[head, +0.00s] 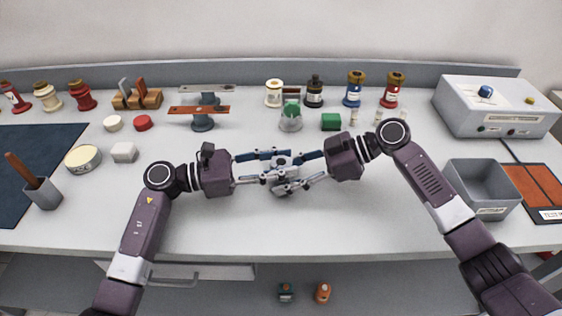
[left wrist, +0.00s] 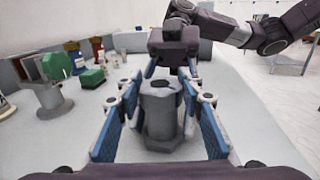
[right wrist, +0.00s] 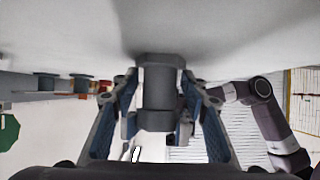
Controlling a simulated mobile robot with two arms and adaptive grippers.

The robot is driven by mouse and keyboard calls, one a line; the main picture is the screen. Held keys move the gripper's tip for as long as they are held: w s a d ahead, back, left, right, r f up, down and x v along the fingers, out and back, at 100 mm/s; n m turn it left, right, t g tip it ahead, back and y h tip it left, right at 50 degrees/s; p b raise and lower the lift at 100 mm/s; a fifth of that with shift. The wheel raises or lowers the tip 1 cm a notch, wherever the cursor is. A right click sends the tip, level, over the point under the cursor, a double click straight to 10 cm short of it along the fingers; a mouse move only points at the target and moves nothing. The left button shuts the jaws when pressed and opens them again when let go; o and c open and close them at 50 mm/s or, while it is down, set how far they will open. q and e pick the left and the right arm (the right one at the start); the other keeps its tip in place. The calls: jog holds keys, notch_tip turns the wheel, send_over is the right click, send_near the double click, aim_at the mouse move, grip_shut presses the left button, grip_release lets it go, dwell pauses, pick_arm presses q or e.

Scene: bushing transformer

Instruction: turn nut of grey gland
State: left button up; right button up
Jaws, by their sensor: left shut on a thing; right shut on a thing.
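The grey gland (head: 283,163) is between my two grippers above the middle of the table. In the left wrist view the gland (left wrist: 160,105) shows as a round body with a dark hole on top and a six-sided part (left wrist: 162,138) below. It also shows in the right wrist view (right wrist: 159,88). My left gripper (head: 276,166) is shut on it from the left, with blue pads at both sides. My right gripper (head: 300,167) is shut on it from the right. Which gripper holds the nut, I cannot tell.
Behind the grippers stand a green-topped grey fitting (head: 291,120) and a green block (head: 331,122). A grey bin (head: 481,190) and a white control box (head: 490,108) are at the right. A white block (head: 124,152) is at the left. The front table strip is clear.

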pick_arm(q)
jog(key=shift+f+n+t+y, duration=0.15)
jog(key=shift+n+t+y, duration=0.6)
jog(key=shift+n+t, duration=0.6)
jog(key=shift+f+n+t+y, duration=0.1)
jog(key=shift+n+t+y, duration=0.75)
jog(key=shift+t, duration=0.9)
pick_arm(e)
jog(key=shift+s, duration=0.1)
pick_arm(q)
jog(key=shift+a+r+n+t, duration=0.1)
jog(key=shift+n+t, duration=0.2)
jog(key=o, duration=1.2)
jog(key=shift+r, duration=0.1)
jog(key=v, duration=1.2)
jog(key=shift+s, duration=0.1)
pick_arm(e)
jog(key=o, duration=0.9)
jog(key=shift+o, duration=0.2)
